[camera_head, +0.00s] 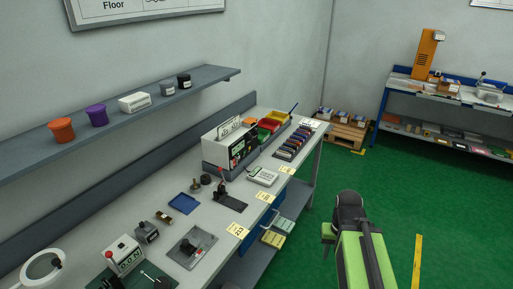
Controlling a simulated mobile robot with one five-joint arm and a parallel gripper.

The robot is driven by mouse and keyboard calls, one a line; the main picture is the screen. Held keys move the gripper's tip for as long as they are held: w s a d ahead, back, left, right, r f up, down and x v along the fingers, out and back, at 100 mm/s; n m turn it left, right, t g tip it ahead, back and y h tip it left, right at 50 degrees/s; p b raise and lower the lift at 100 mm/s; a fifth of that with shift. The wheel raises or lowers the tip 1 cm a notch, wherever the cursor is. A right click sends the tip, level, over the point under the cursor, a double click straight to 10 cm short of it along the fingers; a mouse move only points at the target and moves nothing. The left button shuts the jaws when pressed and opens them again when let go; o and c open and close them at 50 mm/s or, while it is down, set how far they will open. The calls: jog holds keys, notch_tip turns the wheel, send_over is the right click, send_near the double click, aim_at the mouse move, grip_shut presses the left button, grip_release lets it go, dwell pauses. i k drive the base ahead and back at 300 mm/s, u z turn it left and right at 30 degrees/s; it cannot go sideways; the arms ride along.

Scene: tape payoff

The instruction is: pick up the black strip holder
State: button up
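A low black fixture (230,202) with an upright part lies on the grey workbench (205,215), near its middle. It may be the black strip holder, but it is too small to be sure. A dark rack (291,146) with several coloured slots stands farther along the bench. My green and black arm (352,250) is at the lower right, over the green floor and apart from the bench. Its dark end (350,206) shows, but I cannot make out fingers or any held thing.
A white and black machine (230,147) stands against the wall side, with coloured bins (270,124) behind it. A blue tray (185,204) and a grey lever plate (192,248) are nearer. A wall shelf (110,120) overhangs the bench. The floor (400,190) right of the bench is clear.

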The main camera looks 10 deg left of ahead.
aim_at(294, 146)
jog(key=u, duration=0.3)
jog(key=i, duration=1)
jog(key=u, duration=0.1)
jog(key=k, duration=0.55)
jog(key=z, duration=1.8)
jog(key=i, duration=3)
jog(key=u, duration=0.25)
